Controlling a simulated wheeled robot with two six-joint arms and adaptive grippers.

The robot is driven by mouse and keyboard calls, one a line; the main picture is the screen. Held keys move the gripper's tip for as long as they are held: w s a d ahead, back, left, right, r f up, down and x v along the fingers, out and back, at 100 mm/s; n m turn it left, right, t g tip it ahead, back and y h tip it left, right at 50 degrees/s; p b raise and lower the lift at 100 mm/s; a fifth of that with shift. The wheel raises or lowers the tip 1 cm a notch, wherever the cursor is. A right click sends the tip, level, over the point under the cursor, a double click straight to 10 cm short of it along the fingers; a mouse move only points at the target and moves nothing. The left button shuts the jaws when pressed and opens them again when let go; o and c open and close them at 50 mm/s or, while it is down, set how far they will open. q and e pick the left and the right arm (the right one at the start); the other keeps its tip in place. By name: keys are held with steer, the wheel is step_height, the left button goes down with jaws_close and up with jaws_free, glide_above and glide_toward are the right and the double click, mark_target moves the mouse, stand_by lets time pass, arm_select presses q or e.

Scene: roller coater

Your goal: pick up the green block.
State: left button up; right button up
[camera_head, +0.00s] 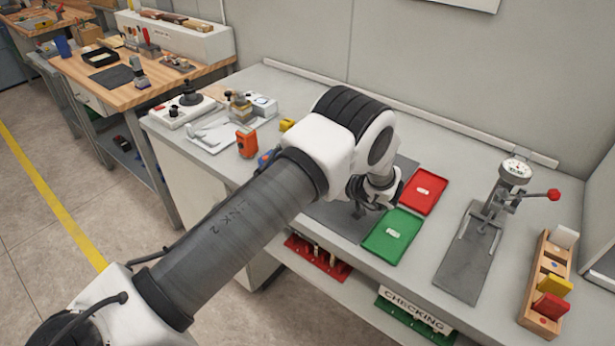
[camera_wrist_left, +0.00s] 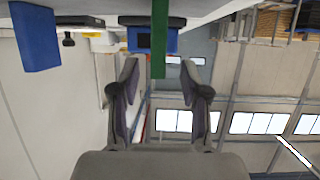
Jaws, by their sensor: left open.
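The green block (camera_wrist_left: 158,42) shows in the left wrist view as a narrow upright bar, ahead of and between the fingertips. I cannot make it out in the head view, where my left arm covers part of the bench. My left gripper (camera_head: 358,208) is low over the grey mat beside the green tray, partly hidden by its own wrist. In the left wrist view its two fingers (camera_wrist_left: 160,75) are spread apart, with no visible contact with the block. My right gripper is in neither view.
A green tray (camera_head: 393,236) and a red tray (camera_head: 423,191) lie right of the gripper. A dial gauge stand (camera_head: 468,255) and a wooden rack (camera_head: 546,283) stand farther right. An orange device (camera_head: 246,143) is left of the arm. A blue block (camera_wrist_left: 36,38) shows in the wrist view.

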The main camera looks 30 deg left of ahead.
arm_select(q)
steer(key=x, duration=0.2)
steer(key=p+x, duration=0.1)
steer(key=x, duration=0.1)
steer(key=shift+w+a+f, duration=0.1)
steer(key=shift+w+a, duration=0.1)
steer(key=shift+w, duration=0.05)
steer(key=shift+s+d, duration=0.1)
steer(key=c, duration=0.4)
jaws_close()
steer(key=shift+r+p, duration=0.2)
steer(key=shift+p, duration=0.1)
